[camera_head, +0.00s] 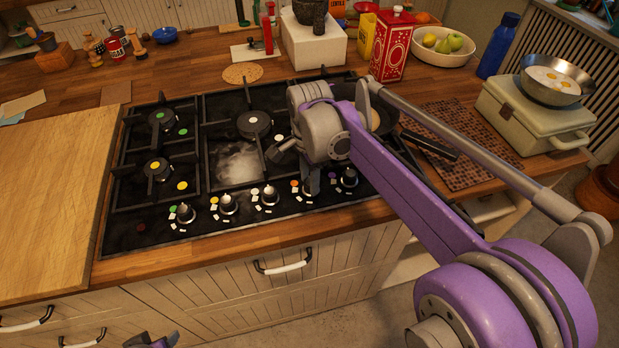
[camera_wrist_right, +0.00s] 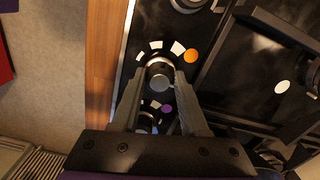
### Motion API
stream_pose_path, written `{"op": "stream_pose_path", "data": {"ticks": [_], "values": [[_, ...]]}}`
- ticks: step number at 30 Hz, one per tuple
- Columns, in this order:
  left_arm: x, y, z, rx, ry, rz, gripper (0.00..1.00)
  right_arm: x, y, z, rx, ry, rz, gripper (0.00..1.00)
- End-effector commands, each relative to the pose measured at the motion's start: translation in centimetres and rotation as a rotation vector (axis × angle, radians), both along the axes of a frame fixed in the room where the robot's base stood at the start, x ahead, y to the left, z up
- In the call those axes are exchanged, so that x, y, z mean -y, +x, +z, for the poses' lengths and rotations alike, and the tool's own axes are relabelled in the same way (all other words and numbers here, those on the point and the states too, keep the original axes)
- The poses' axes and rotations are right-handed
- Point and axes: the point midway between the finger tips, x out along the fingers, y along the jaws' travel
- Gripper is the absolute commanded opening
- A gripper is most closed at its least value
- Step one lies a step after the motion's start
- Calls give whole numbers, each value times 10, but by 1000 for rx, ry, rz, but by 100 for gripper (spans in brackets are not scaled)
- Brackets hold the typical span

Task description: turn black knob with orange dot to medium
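The black knob with the orange dot is on the front panel of the gas hob (camera_head: 140,229). In the head view my right gripper (camera_head: 309,187) comes down over it and hides most of it. The orange dot (camera_head: 294,184) shows just left of the gripper. In the right wrist view the knob (camera_wrist_right: 160,80) has a grey round top and sits between the two fingers, which look closed against its sides. White marks of differing size and the orange dot (camera_wrist_right: 190,55) surround it. Its pointer is not clear. My left gripper (camera_head: 152,341) shows only partly at the bottom edge.
A knob with a purple dot (camera_head: 348,178) stands close to the right of my gripper. Several other knobs line up to the left, such as one with a white dot (camera_head: 269,197). Iron pan supports rise behind. A wooden board (camera_head: 50,190) lies left of the hob.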

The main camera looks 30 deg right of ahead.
Motion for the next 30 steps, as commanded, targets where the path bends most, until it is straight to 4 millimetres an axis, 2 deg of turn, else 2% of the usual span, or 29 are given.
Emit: {"op": "stream_pose_path", "data": {"ticks": [1,5,17,23,30], "values": [[0,0,0,0,0,0,50,0,0,0,0,0,0,23],[0,0,0,0,0,0,50,0,0,0,0,0,0,0],[0,0,1,0,0,0,50,0,0,0,0,0,50,0],[0,1,3,1,0,0,50,0,-1,0,0,0,168,0],[0,1,6,3,0,0,50,0,-1,0,0,0,384,0]]}}
